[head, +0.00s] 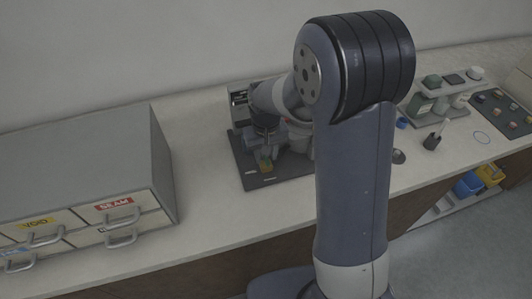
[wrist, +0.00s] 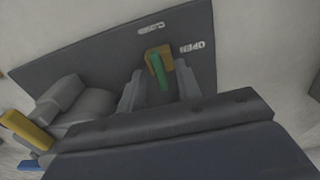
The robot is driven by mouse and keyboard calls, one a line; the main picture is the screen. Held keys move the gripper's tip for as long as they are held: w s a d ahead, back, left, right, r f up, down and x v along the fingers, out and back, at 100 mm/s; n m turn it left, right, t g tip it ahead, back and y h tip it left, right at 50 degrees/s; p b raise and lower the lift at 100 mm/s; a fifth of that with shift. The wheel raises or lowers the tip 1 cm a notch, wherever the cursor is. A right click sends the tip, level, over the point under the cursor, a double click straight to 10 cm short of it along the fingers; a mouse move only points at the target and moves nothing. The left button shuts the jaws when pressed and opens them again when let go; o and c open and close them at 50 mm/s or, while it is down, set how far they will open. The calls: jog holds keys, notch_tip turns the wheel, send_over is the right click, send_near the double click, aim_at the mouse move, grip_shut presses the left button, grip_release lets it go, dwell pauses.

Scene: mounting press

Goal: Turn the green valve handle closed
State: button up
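The green valve handle (wrist: 160,71) shows in the wrist view as a short bar on a brass-coloured valve body (wrist: 166,52). In the head view the handle (head: 264,165) is small, low on a dark panel (head: 250,181). My gripper (wrist: 160,77) is open, with one grey finger on each side of the handle and a visible gap on both sides. In the wrist view a CLOSED label is up and left of the valve and an OPEN label is to its right. In the head view my arm hides much of the panel area.
A grey drawer cabinet (head: 84,168) with labelled drawers stands at the left of the bench. A small tiered rack (head: 437,100) and a dark tray (head: 504,112) with several small parts are at the right. Bare bench lies between cabinet and panel.

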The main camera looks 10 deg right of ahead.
aim_at(266, 158)
notch_tip(266, 158, up, 11)
jog(key=shift+b, duration=0.35)
dwell(0.3)
jog(key=shift+f, duration=0.2)
notch_tip(266, 158, down, 11)
jog(key=shift+r+p, duration=0.1)
jog(key=shift+p, duration=0.3)
jog(key=shift+r+n, duration=0.1)
jog(key=shift+n, duration=0.8)
